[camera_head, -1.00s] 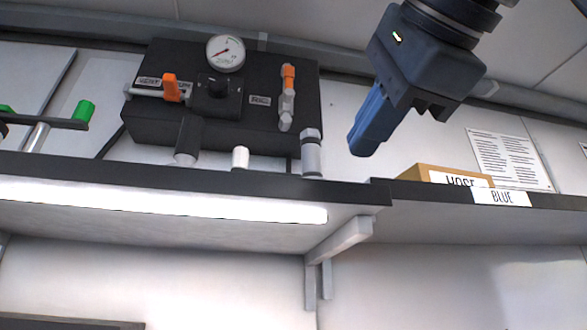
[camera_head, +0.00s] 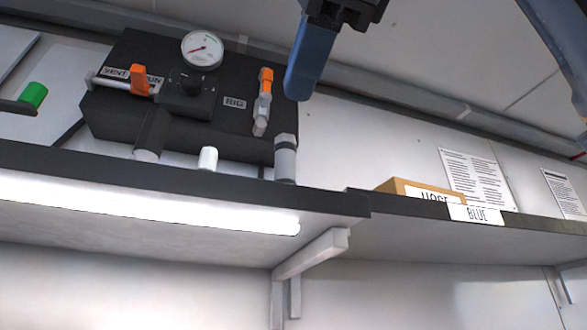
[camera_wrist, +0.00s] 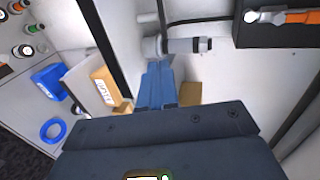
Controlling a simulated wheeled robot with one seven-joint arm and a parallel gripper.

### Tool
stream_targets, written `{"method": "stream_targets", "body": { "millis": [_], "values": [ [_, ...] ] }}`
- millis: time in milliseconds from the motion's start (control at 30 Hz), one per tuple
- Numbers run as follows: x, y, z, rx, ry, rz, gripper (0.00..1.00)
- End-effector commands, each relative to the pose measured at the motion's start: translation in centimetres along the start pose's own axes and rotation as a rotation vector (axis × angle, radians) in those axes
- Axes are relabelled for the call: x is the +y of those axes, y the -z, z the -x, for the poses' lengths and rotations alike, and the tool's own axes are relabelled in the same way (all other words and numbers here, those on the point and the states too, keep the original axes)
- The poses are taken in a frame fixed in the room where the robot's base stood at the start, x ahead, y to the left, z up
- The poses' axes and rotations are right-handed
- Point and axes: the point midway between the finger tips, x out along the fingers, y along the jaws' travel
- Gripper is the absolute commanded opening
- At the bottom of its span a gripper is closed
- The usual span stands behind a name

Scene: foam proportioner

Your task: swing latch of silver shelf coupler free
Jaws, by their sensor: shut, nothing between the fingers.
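The silver shelf coupler (camera_head: 286,160) is a grey cylinder with a dark band, upright on the shelf at the right end of the black panel. In the wrist view the coupler (camera_wrist: 184,46) lies sideways just beyond my fingertips. Its latch is too small to tell apart. My gripper (camera_head: 297,92) has its blue fingers shut and empty, above and slightly right of the coupler in the head view. In the wrist view my gripper (camera_wrist: 158,66) has its fingertips close to the coupler's left end; I cannot tell whether they touch it.
The black panel (camera_head: 120,107) carries a gauge (camera_head: 202,50), an orange lever (camera_head: 139,80) and an orange-handled valve (camera_head: 264,95). A white cap (camera_head: 208,158) stands left of the coupler. The wall between is clear.

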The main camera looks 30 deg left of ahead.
Motion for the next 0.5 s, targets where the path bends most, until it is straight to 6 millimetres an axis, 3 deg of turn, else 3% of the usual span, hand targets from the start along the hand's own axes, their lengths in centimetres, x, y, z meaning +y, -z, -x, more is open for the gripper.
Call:
{"method": "stream_targets", "body": {
  "millis": [500],
  "values": [
    [-0.5, 0.0, -9.4, 0.001, -0.004, 0.000, 0.00]
  ]
}}
